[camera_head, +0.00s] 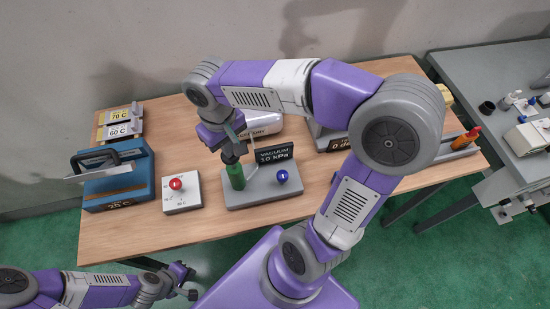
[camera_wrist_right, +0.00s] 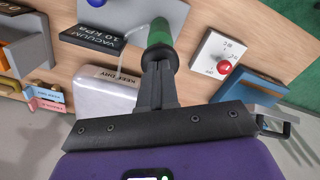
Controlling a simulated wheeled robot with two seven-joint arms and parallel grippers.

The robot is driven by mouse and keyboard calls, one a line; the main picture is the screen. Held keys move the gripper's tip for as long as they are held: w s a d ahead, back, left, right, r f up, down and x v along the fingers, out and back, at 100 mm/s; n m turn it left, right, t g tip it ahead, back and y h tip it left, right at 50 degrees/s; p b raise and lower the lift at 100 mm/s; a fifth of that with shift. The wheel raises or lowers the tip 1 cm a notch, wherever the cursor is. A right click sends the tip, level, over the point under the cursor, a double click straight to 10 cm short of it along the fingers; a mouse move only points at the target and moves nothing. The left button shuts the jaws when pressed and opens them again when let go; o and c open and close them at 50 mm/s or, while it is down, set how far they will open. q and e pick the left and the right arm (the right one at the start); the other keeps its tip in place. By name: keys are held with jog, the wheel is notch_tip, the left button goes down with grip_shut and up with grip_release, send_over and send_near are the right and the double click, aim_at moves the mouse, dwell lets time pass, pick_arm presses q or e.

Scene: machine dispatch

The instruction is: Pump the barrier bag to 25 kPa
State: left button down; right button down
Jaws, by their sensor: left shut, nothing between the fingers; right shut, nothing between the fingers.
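The vacuum pump has a grey base (camera_head: 245,199), an upright green cylinder (camera_head: 236,178) with a black top, and a blue knob (camera_head: 282,176). Its display (camera_head: 273,154) reads VACUUM 10 kPa and also shows in the right wrist view (camera_wrist_right: 94,42). The white bag marked KEEP DRY (camera_head: 262,125) lies behind the pump, partly hidden by my right arm. My right gripper (camera_head: 232,152) is shut just over the black pump top (camera_wrist_right: 159,55); its fingers appear to touch it, but I cannot tell for certain. My left gripper (camera_head: 188,283) is shut and empty in front of the table.
A white box with a red knob (camera_head: 176,184) stands left of the pump. Farther left is a blue machine (camera_head: 118,180) with a raised handle, and behind it are labelled 70 C and 60 C plates (camera_head: 118,130). A grey side table (camera_head: 490,80) stands at the right.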

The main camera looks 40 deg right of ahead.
jog(key=shift+f, duration=0.4)
jog(key=shift+r+p, duration=1.7)
jog(key=shift+r, duration=0.45)
jog(key=shift+f, duration=0.3)
